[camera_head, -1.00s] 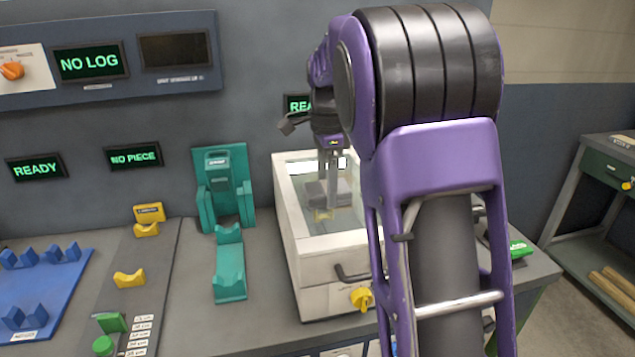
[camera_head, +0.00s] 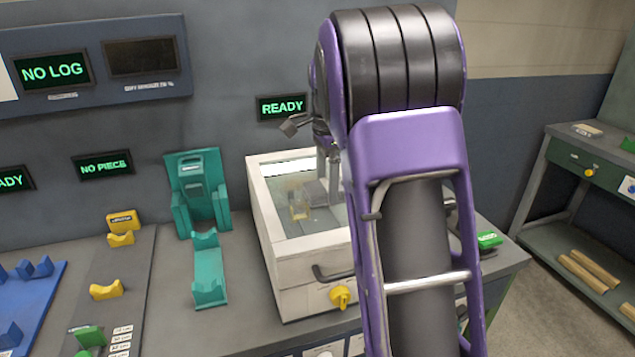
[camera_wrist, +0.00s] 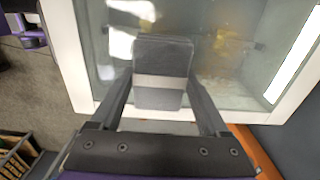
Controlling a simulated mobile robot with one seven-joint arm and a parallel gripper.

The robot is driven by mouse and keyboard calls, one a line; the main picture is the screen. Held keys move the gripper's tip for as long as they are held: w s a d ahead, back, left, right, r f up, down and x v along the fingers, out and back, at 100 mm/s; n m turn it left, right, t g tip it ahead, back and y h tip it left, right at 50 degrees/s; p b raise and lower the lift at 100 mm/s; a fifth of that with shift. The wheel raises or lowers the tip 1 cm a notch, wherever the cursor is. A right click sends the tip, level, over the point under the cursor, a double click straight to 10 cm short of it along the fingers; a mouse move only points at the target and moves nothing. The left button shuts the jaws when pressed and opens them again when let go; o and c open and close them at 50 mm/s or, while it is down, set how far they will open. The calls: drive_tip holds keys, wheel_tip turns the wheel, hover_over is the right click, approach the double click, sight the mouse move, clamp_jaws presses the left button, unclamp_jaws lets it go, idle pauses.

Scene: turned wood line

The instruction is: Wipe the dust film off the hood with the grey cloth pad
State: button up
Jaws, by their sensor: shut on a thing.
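The hood (camera_head: 290,268) is a white box with a clear pane on top, standing on the bench. Its pane (camera_wrist: 215,75) fills much of the wrist view and looks hazy, with pale reflections and a brownish patch right of the pad. My gripper (camera_wrist: 160,88) is shut on the grey cloth pad (camera_wrist: 162,55), a dark grey block with a lighter band. In the head view my gripper (camera_head: 326,172) is over the right part of the pane, partly hidden by my arm. I cannot tell whether the pad touches the pane.
A black handle (camera_head: 333,275) and a yellow knob (camera_head: 340,297) are on the hood's front. A teal stand (camera_head: 198,195) and teal cradle (camera_head: 209,275) are to its left. A green-fronted bench (camera_head: 580,165) stands at the right, with wooden rods (camera_head: 590,268) on its lower shelf.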

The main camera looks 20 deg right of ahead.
sight(283, 198)
drive_tip(key=shift+d+f, duration=0.1)
drive_tip(key=shift+d, duration=1.95)
drive_tip(key=shift+w+a, duration=0.1)
drive_tip(key=shift+w, duration=1.45)
drive_tip(key=shift+a, duration=6.45)
drive_tip(key=shift+w+d+r, duration=0.1)
drive_tip(key=shift+w+r, duration=0.1)
drive_tip(key=shift+w, duration=1.35)
drive_tip(key=shift+s+d+f, duration=0.1)
drive_tip(key=shift+d+f, duration=0.05)
drive_tip(key=shift+d, duration=1.6)
drive_tip(key=shift+d+f, duration=0.1)
drive_tip(key=shift+d, duration=1.6)
drive_tip(key=shift+d+r, duration=0.15)
drive_tip(key=shift+d, duration=1.3)
drive_tip(key=shift+d+r, duration=0.1)
drive_tip(key=shift+d, duration=1.35)
wheel_tip(283, 198, up, 6)
